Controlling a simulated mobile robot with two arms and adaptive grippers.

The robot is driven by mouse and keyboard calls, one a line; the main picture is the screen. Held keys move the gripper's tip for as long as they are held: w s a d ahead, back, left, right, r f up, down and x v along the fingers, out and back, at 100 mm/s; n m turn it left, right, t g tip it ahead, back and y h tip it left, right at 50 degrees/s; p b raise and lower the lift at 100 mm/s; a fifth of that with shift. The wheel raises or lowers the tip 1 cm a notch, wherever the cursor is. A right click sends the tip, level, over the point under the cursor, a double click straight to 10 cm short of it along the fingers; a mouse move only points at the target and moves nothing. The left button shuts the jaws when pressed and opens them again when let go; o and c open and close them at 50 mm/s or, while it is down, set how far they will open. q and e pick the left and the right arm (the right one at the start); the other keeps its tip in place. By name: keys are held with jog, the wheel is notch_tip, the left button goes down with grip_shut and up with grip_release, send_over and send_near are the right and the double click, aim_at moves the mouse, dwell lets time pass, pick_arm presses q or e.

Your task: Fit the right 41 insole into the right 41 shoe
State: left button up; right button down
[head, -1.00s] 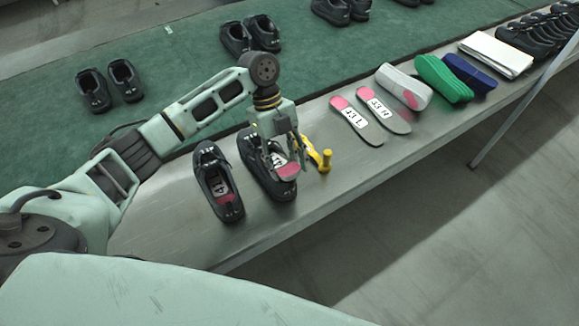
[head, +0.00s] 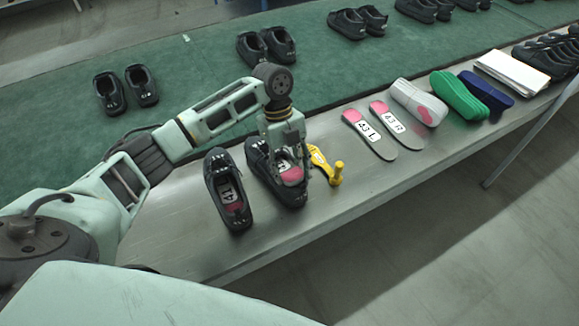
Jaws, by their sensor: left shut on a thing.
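The right 41 shoe (head: 258,157) is black and stands on the steel bench, the right one of a pair. My left gripper (head: 291,176) is over its opening, pointing down. The gripper is shut on the right 41 insole (head: 291,174), whose pink heel and part of a white label show between the fingers. The insole lies along the shoe, at least partly within the opening; the fingers hide how deep it sits. The left shoe (head: 215,168) stands beside it, with an insole labelled 41 (head: 230,193) inside. My right gripper is out of view.
A yellow tool (head: 336,172) lies close to the right of the shoe. Further right are the 43 L insole (head: 367,133), the 43 R insole (head: 397,125), and white (head: 412,99), green (head: 459,96) and blue (head: 487,92) insole stacks. A green belt (head: 190,70) with shoes runs behind.

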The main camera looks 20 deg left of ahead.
pick_arm(q)
jog(key=shift+s+f, duration=0.3)
jog(key=shift+f, duration=0.2)
jog(key=o, duration=1.2)
jog(key=shift+w+d, duration=0.1)
jog(key=shift+w, duration=0.05)
jog(key=shift+w+r, duration=0.1)
jog(key=shift+r, duration=0.15)
jog(key=shift+r+p, duration=1.5)
jog(key=shift+p, duration=0.2)
